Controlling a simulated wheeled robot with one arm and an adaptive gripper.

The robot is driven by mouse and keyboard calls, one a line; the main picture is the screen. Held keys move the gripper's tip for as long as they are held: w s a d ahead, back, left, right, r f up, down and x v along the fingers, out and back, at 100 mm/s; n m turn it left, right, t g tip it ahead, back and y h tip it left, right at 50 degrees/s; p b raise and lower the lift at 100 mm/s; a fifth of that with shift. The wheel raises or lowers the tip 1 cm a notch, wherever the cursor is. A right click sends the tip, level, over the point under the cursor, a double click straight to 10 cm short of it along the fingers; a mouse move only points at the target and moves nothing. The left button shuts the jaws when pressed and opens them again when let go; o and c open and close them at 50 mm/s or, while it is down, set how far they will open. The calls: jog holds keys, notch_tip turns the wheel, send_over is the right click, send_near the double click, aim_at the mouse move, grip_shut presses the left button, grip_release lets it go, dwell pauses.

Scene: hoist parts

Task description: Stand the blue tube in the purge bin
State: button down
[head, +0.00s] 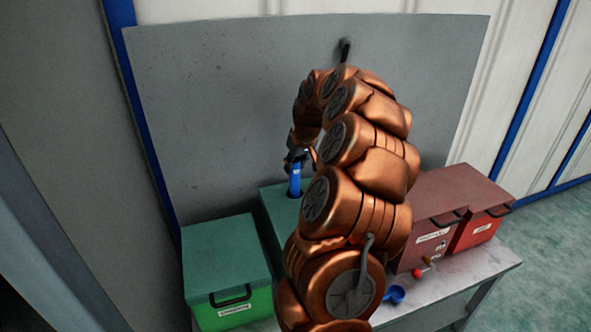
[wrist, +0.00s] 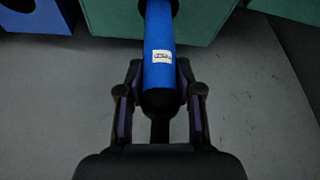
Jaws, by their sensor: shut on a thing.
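The blue tube (head: 295,181) has a small white label and dark ends, and it hangs close to upright under my gripper (head: 297,157). In the wrist view the tube (wrist: 158,60) sits between the two fingers of my gripper (wrist: 160,98), which is shut on its near end. The tube's lower end is at the top of a green bin (head: 276,203) behind my arm. I cannot tell whether it is inside that bin or just in front of or above it. The bin's label is hidden, so I cannot tell which bin is the purge bin.
Another green bin (head: 225,255) with a closed lid and handle stands at the left. A dark red bin (head: 427,213) and a red bin (head: 482,228) stand at the right. A blue scoop-like item (head: 395,294) lies on the table (head: 440,292). A grey panel (head: 215,100) rises behind.

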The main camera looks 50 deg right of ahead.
jog(key=shift+r+p, duration=0.7)
jog(key=shift+r, duration=3)
